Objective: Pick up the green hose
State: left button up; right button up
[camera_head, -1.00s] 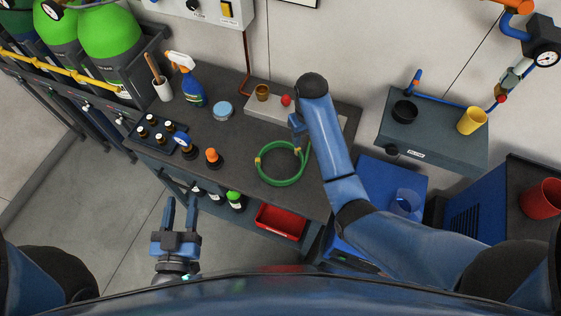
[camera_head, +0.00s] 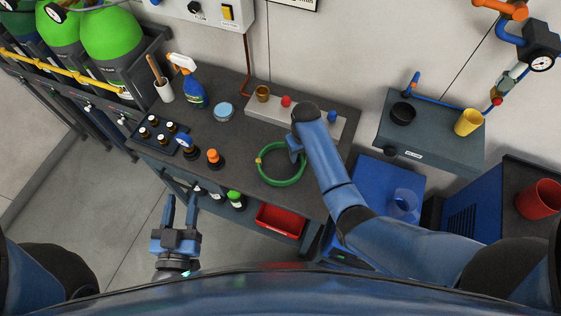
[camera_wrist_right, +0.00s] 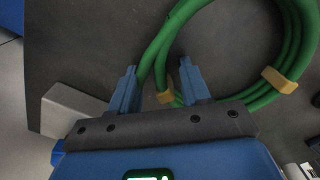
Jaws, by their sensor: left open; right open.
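The green hose (camera_head: 279,183) lies coiled on the dark bench top, with yellow ties on it. In the right wrist view the green hose (camera_wrist_right: 246,101) fills the upper right, and one stretch of it passes between the fingertips. My right gripper (camera_wrist_right: 158,82) is open over that side of the coil; a yellow tie sits by its right finger. In the head view my right gripper (camera_head: 299,156) is at the right side of the coil, mostly hidden by its arm. My left gripper (camera_head: 181,205) is open and empty, in front of the bench's near edge.
The dark bench (camera_head: 235,135) holds a spray bottle (camera_head: 189,85), a blue-lidded tin (camera_head: 223,111), an orange-topped bottle (camera_head: 214,158) and a tray (camera_head: 150,134) of small bottles. A pale block (camera_head: 325,121) lies behind the coil. A red bin (camera_head: 280,220) sits below the bench.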

grip_shut()
jog(key=shift+r, duration=0.2)
dwell(0.3)
